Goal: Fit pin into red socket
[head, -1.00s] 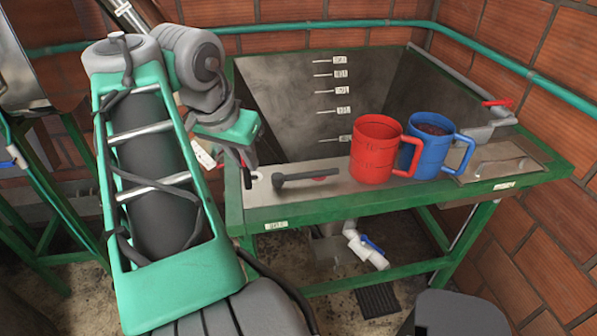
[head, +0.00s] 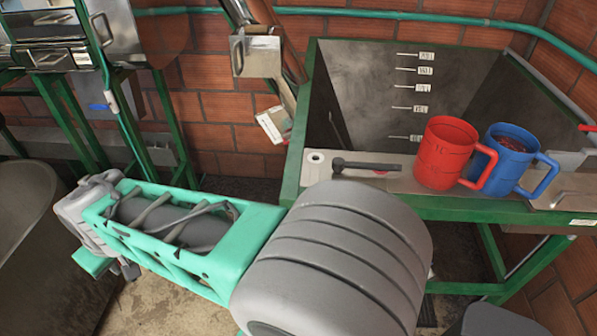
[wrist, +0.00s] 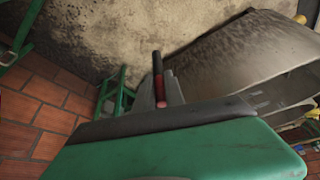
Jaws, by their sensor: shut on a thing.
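In the wrist view a slim dark rod with red parts, which looks like the pin (wrist: 158,72), stands between the grey fingers of my gripper (wrist: 160,90). My gripper is shut on it. In the head view my arm reaches to the left, and the gripper end is low at the left, mostly hidden behind my own links; the pin cannot be made out there. A small red spot (head: 380,172), perhaps the red socket, shows on the tank's front ledge beside a black lever. I cannot tell for sure that it is the socket.
The green-framed tank (head: 440,100) stands at the right. A red mug (head: 446,150) and a blue mug (head: 505,170) sit on its ledge, right of the black lever (head: 365,165). A metal machine on green legs (head: 165,115) stands at the back left. Some floor is bare below my arm.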

